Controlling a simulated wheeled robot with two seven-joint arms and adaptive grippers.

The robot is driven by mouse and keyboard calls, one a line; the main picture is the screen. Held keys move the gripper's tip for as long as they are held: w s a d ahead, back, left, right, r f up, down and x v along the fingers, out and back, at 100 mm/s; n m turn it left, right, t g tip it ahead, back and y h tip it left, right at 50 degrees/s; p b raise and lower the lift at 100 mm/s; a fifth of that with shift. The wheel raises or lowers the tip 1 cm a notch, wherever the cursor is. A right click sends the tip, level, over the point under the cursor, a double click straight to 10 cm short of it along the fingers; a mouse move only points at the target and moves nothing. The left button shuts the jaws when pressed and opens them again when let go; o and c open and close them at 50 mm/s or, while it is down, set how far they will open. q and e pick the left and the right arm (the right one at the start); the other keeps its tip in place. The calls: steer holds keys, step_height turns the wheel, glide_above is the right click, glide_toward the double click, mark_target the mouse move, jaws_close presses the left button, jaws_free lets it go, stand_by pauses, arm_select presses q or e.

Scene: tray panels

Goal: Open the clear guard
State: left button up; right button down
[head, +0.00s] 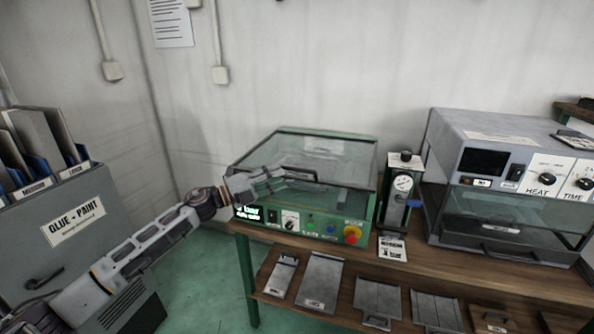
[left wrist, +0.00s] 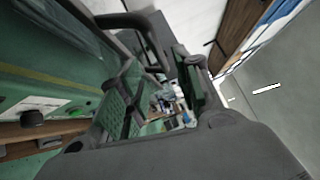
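The clear guard (head: 345,165) is a see-through, green-framed cover on the green machine (head: 325,218). It looks closed down over the front. A dark bar handle (head: 304,174) is on its front face. My left gripper (head: 283,178) reaches in from the left, in front of the guard close to the handle. In the left wrist view the two fingers (left wrist: 162,88) stand apart with a gap between them. The dark handle (left wrist: 138,28) passes close to the left finger there. I cannot tell whether they touch. My right gripper is not in view.
The machine stands on a wooden bench (head: 415,252) beside a small gauge unit (head: 400,190). A grey heater box (head: 505,180) stands to the right. Metal panels (head: 320,280) lie on the shelf below. A grey glue and paint cabinet (head: 75,225) is at the left.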

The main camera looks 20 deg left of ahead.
mark_target(297, 170)
arm_select(q)
steer(key=shift+x, duration=3.55)
steer(key=shift+w+d, duration=0.1)
steer(key=shift+w, duration=0.05)
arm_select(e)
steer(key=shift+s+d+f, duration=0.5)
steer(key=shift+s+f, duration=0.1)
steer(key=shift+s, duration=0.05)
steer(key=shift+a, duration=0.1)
arm_select(q)
steer(key=shift+c, duration=0.4)
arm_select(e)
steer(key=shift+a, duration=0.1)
arm_select(q)
jaws_close()
